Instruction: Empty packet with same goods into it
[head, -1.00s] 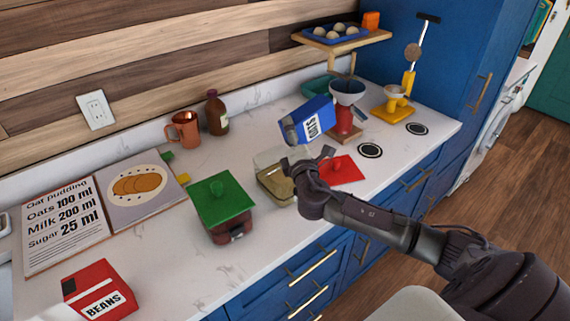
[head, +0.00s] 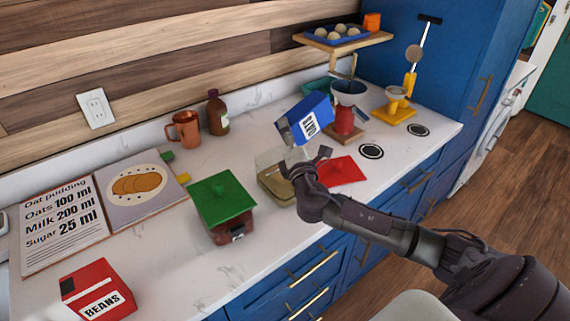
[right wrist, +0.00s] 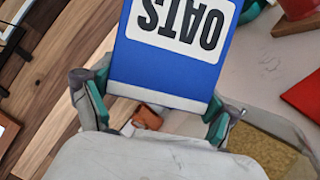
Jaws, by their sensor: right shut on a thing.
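My right gripper (head: 305,160) is shut on the blue oats packet (head: 294,130). It holds the packet in the air, tilted, with its lower left end over the clear open container (head: 268,189). The packet fills the upper middle of the right wrist view (right wrist: 170,72), its lettering upside down. The container holds a tan layer of what looks like oats; it also shows at lower right in the right wrist view (right wrist: 262,150). A red beans packet (head: 97,289) stands at the front left. A container with dark reddish contents (head: 231,232) has a green lid (head: 221,198). My left gripper is out of view.
A red lid (head: 340,170) lies right of the clear container. A red grinder with a funnel (head: 343,121) and a yellow scale-like stand (head: 395,105) are behind. A copper jug (head: 185,129), brown bottle (head: 217,112) and recipe boards (head: 60,225) line the back. The front middle counter is clear.

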